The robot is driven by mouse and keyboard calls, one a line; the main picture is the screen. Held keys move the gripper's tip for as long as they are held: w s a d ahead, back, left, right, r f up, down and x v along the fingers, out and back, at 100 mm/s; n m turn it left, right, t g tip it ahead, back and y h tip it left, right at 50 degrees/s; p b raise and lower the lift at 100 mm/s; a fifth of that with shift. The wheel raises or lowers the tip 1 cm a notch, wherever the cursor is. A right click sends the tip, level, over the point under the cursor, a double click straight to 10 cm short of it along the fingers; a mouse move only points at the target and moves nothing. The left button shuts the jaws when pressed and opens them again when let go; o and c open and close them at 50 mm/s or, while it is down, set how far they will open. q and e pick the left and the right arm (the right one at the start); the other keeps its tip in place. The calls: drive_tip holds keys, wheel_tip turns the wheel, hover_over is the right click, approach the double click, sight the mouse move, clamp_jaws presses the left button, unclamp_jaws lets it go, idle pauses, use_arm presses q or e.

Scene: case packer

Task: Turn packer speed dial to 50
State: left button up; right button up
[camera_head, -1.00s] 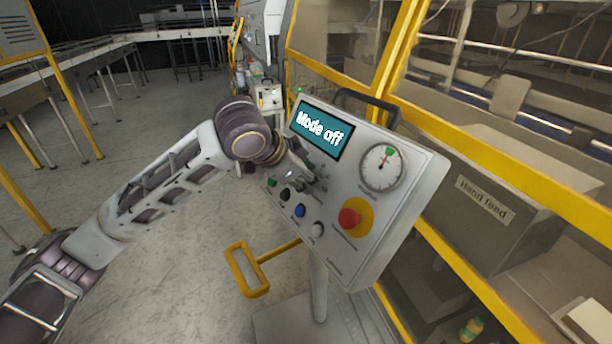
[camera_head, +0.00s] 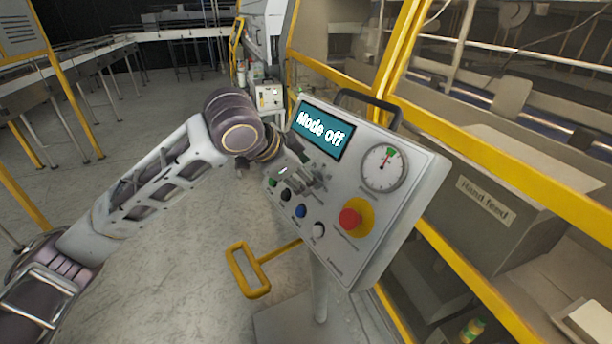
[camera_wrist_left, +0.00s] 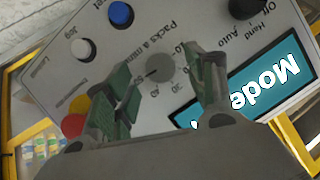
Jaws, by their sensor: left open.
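The packer speed dial (camera_wrist_left: 159,68) is a small round grey knob on the control panel, labelled "Packs a minute" with a printed number scale. It shows in the left wrist view; its pointer setting is too blurred to read. My left gripper (camera_wrist_left: 161,72) is open, with one green-padded finger on each side of the dial in that view. I cannot tell whether the fingers touch it. In the head view my left gripper (camera_head: 303,170) is over the panel's left part and hides the dial. My right gripper is not in view.
The grey control panel (camera_head: 398,220) has a screen (camera_head: 322,130) reading "Mode off", a round gauge (camera_head: 383,167) and a red stop button (camera_head: 349,218). Blue (camera_head: 300,211) and white (camera_head: 318,230) buttons sit close by. A yellow handle (camera_head: 249,271) sticks out below.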

use_arm(q)
drive_tip(key=v, duration=1)
